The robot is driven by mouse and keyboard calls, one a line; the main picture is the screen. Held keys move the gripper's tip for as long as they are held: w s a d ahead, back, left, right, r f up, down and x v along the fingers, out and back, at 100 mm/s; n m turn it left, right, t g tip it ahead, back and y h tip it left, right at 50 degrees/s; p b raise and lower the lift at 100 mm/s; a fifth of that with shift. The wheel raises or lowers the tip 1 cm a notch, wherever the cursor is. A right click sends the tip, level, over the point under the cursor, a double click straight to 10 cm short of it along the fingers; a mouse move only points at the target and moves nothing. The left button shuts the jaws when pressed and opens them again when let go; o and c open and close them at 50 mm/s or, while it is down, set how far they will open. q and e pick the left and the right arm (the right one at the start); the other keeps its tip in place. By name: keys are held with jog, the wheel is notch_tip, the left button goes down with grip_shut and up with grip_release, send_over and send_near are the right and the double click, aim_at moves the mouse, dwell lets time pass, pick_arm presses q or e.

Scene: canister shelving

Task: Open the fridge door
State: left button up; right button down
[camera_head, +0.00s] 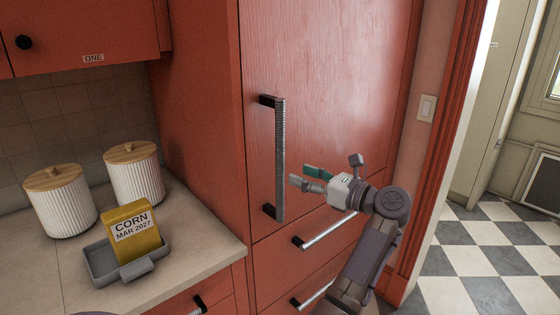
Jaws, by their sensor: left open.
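The fridge door (345,75) is a tall red wood-grain panel, and it looks closed. Its handle (280,150) is a vertical ribbed metal bar on black mounts near the door's left edge. I cannot tell whether a fingertip touches the bar; there seems to be a small gap.
Drawers with horizontal handles (330,230) sit below the door. At left, a counter (205,240) holds two white ribbed canisters (60,205) and a grey tray (100,265) with a yellow "CORN" box (132,238). A light switch (427,108) and an open doorway with a checkered floor (480,260) are at right.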

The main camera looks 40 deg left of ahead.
aim_at(280, 167)
pick_arm(q)
jog(key=a, duration=0.2)
jog(key=a+p, duration=0.1)
jog(key=a, duration=0.2)
jog(key=s+a+p, duration=0.1)
jog(key=a, duration=0.1)
jog(key=shift+a, duration=0.3)
grip_shut()
